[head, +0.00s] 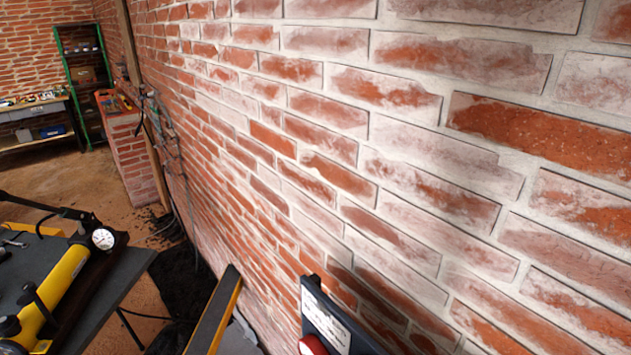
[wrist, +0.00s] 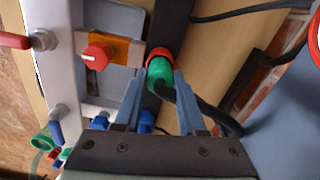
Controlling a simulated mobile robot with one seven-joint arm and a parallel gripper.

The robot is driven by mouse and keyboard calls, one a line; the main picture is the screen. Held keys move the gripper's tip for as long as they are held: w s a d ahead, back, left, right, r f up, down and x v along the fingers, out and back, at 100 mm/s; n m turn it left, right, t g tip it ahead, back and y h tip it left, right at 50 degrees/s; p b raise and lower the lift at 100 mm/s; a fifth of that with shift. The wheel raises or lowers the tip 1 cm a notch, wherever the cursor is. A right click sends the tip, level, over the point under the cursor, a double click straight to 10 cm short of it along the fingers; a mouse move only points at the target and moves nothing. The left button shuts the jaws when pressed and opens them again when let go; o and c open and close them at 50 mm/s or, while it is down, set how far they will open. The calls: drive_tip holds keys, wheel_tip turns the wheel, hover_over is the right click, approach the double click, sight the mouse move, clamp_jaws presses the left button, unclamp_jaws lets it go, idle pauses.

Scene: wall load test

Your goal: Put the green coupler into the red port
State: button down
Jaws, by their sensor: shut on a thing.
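In the wrist view the green coupler (wrist: 160,76) is between the fingertips of my gripper (wrist: 158,84), which is shut on it. A black hose leads from the coupler down to the right. The red port (wrist: 159,53) shows as a red ring at the coupler's far end. The two meet or overlap in this view; I cannot tell how deep the coupler sits. In the head view neither my gripper nor the coupler can be made out.
Left of the port are a red knob (wrist: 97,56) on an orange plate and a grey metal frame (wrist: 62,80). A blue fitting (wrist: 147,121) lies between my fingers. In the head view a brick wall (head: 400,150) fills the right; a yellow pump (head: 62,285) is at left.

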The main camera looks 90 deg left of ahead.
unclamp_jaws()
idle(0.4)
wheel_tip(320, 180, up, 8)
drive_tip(key=p, duration=0.8)
idle(0.9)
